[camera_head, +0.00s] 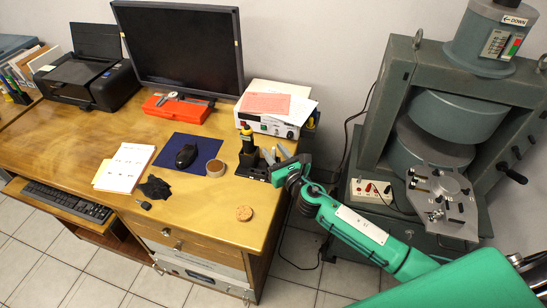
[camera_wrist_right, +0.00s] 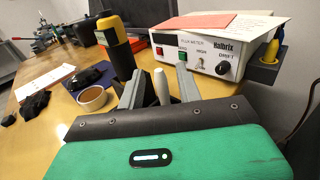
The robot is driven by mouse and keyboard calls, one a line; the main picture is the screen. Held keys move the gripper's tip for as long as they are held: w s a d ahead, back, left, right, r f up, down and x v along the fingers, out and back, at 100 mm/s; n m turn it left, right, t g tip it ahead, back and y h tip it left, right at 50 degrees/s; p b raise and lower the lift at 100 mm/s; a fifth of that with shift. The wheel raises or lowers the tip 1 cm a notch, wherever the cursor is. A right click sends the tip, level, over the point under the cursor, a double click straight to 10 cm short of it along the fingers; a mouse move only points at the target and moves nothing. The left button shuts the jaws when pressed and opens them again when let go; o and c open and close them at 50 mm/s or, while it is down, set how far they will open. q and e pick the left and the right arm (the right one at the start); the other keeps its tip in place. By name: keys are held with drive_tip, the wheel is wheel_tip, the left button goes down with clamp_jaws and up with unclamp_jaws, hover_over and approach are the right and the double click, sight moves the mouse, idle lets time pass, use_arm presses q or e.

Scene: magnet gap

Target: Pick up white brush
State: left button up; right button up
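A slim whitish upright handle, which looks like the white brush (camera_wrist_right: 161,86), stands between the fingers of my right gripper (camera_wrist_right: 160,92) in the right wrist view. Gaps show on both sides of it, so the fingers are open around it. Its lower end is hidden behind the gripper body. In the head view, my right gripper (camera_head: 276,156) is at the desk's right edge, by a black holder (camera_head: 250,169). The brush is too small to make out clearly there. My left gripper is not in view.
A yellow and black tool (camera_head: 247,139) stands upright just left of my right gripper. A tape roll (camera_head: 215,168) and mouse (camera_head: 186,156) lie further left. The flux meter (camera_head: 268,125) stands behind. The front of the wooden desk (camera_head: 205,215) is mostly clear.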

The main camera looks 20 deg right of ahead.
drive_tip(key=shift+w+a, duration=0.1)
drive_tip(key=shift+w, duration=0.55)
clamp_jaws()
drive_tip(key=shift+r, duration=0.1)
drive_tip(key=shift+r, duration=0.3)
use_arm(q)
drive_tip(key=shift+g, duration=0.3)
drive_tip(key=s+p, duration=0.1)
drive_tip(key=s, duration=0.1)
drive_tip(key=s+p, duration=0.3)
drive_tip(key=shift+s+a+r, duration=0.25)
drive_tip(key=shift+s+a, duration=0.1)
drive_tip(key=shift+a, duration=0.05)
use_arm(e)
wheel_tip(320, 180, up, 19)
